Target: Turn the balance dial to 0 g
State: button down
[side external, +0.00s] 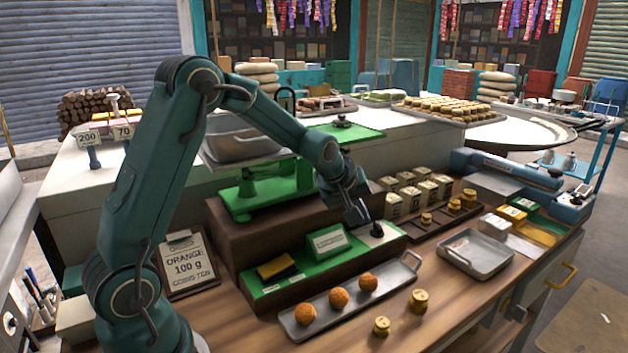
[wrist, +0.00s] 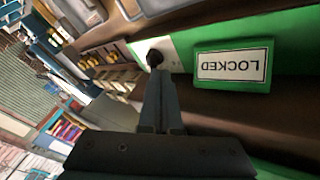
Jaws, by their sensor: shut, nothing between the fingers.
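The balance is green, with a grey pan (side external: 238,141) on the left and a green plate (side external: 345,134) on the right, on a brown plinth. A black knob (side external: 377,230), which seems to be the dial, stands on a white patch of the green front panel (side external: 275,287). It also shows in the wrist view (wrist: 155,58). My gripper (side external: 362,222) is shut and empty, just left of the knob in the side view. In the wrist view the fingertips (wrist: 158,74) reach the knob; contact is unclear. No dial reading is legible.
A green block with a "LOCKED" sign (wrist: 232,66) stands beside the knob. A tray (side external: 290,328) with three orange balls lies in front, near small brass weights (side external: 419,301).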

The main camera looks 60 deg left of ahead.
aim_at(381, 234)
jog(key=shift+x, duration=2.45)
jog(key=shift+w+d, duration=0.15)
jog(key=shift+d, duration=0.35)
jog(key=shift+w+d, duration=0.1)
jog(key=shift+w+d+n+g+y, duration=0.25)
jog(key=shift+n+y, duration=0.3)
jog(key=shift+n, duration=0.45)
jog(key=shift+w+d+n+g+y, duration=0.1)
jog(key=shift+d+n+g+y, duration=0.2)
jog(key=shift+n+y, duration=0.5)
jog(key=shift+w+d+n+g+y, duration=0.15)
jog(key=shift+n+g, duration=0.1)
jog(key=shift+n, duration=0.35)
jog(key=shift+w+n+g+y, duration=0.1)
jog(key=shift+w+n+g, duration=0.1)
jog(key=shift+n, duration=0.4)
jog(key=shift+w+d, duration=0.3)
jog(key=shift+w, duration=0.5)
jog(key=shift+w, duration=0.2)
jog(key=shift+d, duration=0.15)
